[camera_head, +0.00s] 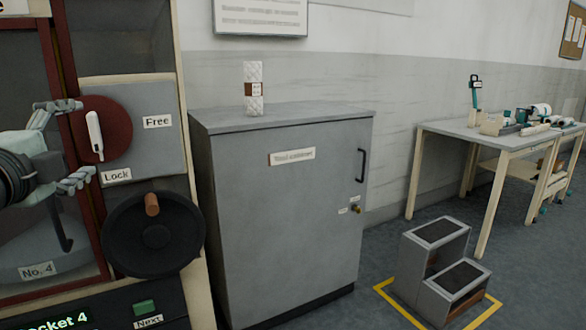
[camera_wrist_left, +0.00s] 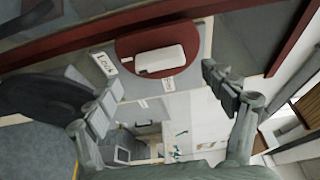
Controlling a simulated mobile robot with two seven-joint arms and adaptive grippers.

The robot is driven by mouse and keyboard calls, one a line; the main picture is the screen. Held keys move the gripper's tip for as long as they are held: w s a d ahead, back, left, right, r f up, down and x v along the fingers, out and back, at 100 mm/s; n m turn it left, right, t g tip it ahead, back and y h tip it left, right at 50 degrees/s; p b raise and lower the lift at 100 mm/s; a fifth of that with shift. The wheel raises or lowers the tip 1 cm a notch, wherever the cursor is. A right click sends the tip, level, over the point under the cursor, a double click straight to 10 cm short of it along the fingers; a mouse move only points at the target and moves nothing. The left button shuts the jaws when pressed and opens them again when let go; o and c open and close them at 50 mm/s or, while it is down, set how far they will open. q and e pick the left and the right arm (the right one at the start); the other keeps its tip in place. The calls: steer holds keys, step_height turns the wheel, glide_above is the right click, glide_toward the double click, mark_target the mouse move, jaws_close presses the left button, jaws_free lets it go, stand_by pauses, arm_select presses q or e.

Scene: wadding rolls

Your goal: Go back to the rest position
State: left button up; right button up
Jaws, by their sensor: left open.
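My left gripper (camera_head: 62,146) is at the left of the head view, in front of a machine with a red disc (camera_head: 118,125) and a white lever (camera_head: 95,135). The lever stands nearly upright between the labels "Free" and "Lock". The gripper is open, with its two fingers apart and nothing between them. In the left wrist view the open fingers (camera_wrist_left: 160,95) point toward the red disc (camera_wrist_left: 125,45) and the white lever (camera_wrist_left: 158,59). Whether a finger touches the lever cannot be told. My right gripper is not in view.
A black handwheel (camera_head: 125,235) with a brown knob is below the disc. A grey cabinet (camera_head: 285,205) bears a white wrapped roll (camera_head: 253,88). A grey step stool (camera_head: 432,260) stands on a yellow-marked floor area. A workbench (camera_head: 460,130) with tools is at the right.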

mark_target(93, 134)
arm_select(q)
steer(key=shift+w+a, duration=0.2)
steer(key=shift+w, duration=1.05)
steer(key=shift+w+a, duration=0.15)
steer(key=shift+w, duration=1.05)
steer(key=shift+s, duration=0.15)
